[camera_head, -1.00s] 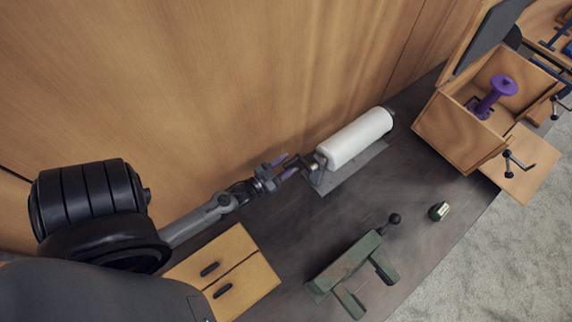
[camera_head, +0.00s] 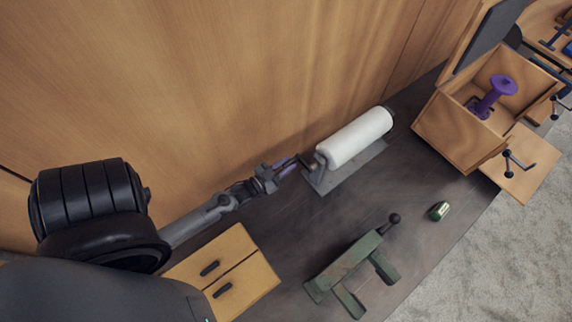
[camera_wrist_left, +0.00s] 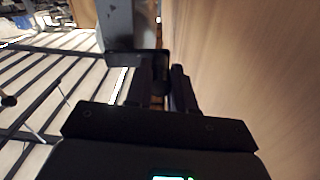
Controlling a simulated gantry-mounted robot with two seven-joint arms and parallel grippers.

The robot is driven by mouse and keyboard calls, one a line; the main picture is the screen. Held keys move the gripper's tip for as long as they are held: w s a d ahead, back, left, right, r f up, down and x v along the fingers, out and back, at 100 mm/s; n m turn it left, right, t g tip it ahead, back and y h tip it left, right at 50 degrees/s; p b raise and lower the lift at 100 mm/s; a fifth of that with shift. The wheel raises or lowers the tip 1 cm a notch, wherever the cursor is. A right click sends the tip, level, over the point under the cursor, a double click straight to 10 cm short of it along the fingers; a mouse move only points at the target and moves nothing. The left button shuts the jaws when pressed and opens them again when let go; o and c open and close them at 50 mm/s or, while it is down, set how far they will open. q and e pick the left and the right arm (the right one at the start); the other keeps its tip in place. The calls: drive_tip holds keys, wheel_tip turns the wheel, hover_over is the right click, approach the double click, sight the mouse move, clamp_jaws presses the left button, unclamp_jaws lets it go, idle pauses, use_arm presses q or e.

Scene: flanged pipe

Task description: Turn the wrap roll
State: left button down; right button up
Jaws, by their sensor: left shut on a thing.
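The white wrap roll (camera_head: 356,138) lies on its side on a grey metal stand (camera_head: 345,174) on the dark bench, close to the wooden wall. My left gripper (camera_head: 293,164) is at the near left end of the roll, by the stand's end bracket. Its fingers are shut on a small part at that end, which looks like the roll's handle or axle end. In the left wrist view the two dark fingers (camera_wrist_left: 164,90) reach towards the grey stand (camera_wrist_left: 128,25); the held part is mostly hidden between them. My right gripper is not in view.
A green vise-like tool (camera_head: 350,268) with a black knob stands in front of the roll. A small green-and-white cylinder (camera_head: 439,211) lies to its right. A wooden box (camera_head: 458,132) with a purple spool (camera_head: 497,92) stands at right. A wooden drawer unit (camera_head: 235,270) is at lower left.

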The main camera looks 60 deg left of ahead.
use_arm(q)
drive_tip(key=f+n, duration=0.1)
drive_tip(key=n, duration=0.2)
drive_tip(key=shift+d+f, duration=0.15)
drive_tip(key=shift+f, duration=0.2)
drive_tip(key=shift+d+f+n, duration=0.2)
drive_tip(key=shift+f+n, duration=0.2)
drive_tip(key=shift+n, duration=0.5)
drive_tip(key=shift+d+f+n, duration=0.2)
drive_tip(key=shift+f+n, duration=0.2)
drive_tip(key=shift+n, duration=0.5)
drive_tip(key=c, duration=1)
unclamp_jaws()
drive_tip(key=shift+o, duration=0.2)
drive_tip(key=s+d+b, duration=0.1)
drive_tip(key=s, duration=0.6)
drive_tip(key=shift+s+b, duration=0.2)
drive_tip(key=shift+b, duration=0.15)
